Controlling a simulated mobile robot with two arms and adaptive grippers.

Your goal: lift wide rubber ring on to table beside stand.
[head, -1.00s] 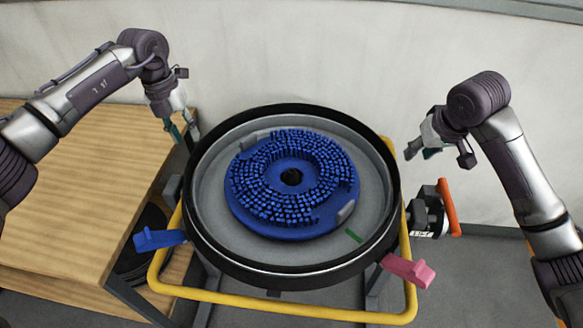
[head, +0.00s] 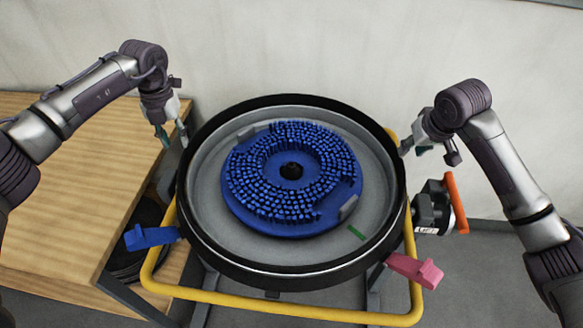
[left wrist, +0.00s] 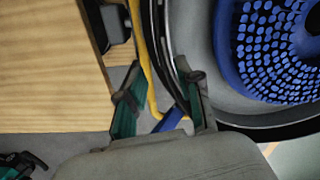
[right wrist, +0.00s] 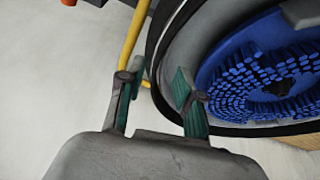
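The wide rubber ring (head: 392,215) is the black band around the rim of the round grey tank, which sits on the yellow-railed stand (head: 280,309). My left gripper (head: 171,137) is open and empty at the ring's upper left side. In the left wrist view its fingers (left wrist: 160,105) appear on either side of the ring's edge. My right gripper (head: 412,150) is open and empty at the upper right side. In the right wrist view its fingers (right wrist: 157,98) also appear either side of the edge. I cannot tell whether any finger touches the ring.
A wooden table (head: 60,200) stands left of the stand, its visible top bare. A blue brush disc (head: 335,200) lies inside the tank. A blue lever (head: 150,236) and a pink lever (head: 415,270) stick out at the front. An orange-handled part (head: 455,203) hangs at right. A wall is behind.

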